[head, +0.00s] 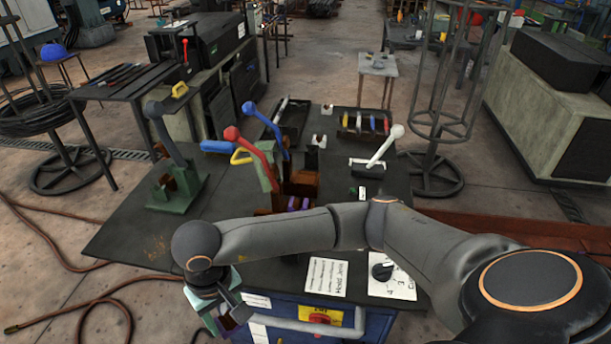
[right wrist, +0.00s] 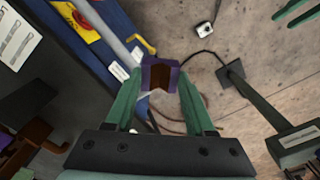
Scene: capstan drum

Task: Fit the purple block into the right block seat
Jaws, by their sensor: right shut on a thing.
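My right gripper (head: 228,318) is in front of the table's near edge, low at the left, beside the blue cabinet. In the right wrist view my right gripper (right wrist: 160,90) is shut on the purple block (right wrist: 146,74), held between the green fingertips above the floor. The block has a brown hollow facing the camera. Small purple parts (head: 298,204) stand on the table among brown pieces (head: 302,184), behind my right forearm, which hides part of that area. I cannot tell which is the right block seat. My left gripper is not seen in the head view.
The dark table (head: 120,225) carries a red-knobbed lever (head: 255,145), a blue lever (head: 268,125), a white-knobbed lever (head: 385,145) and a green-based lever (head: 178,188). The blue cabinet (head: 370,325) has a handle bar. A green post (right wrist: 262,105) stands right in the wrist view.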

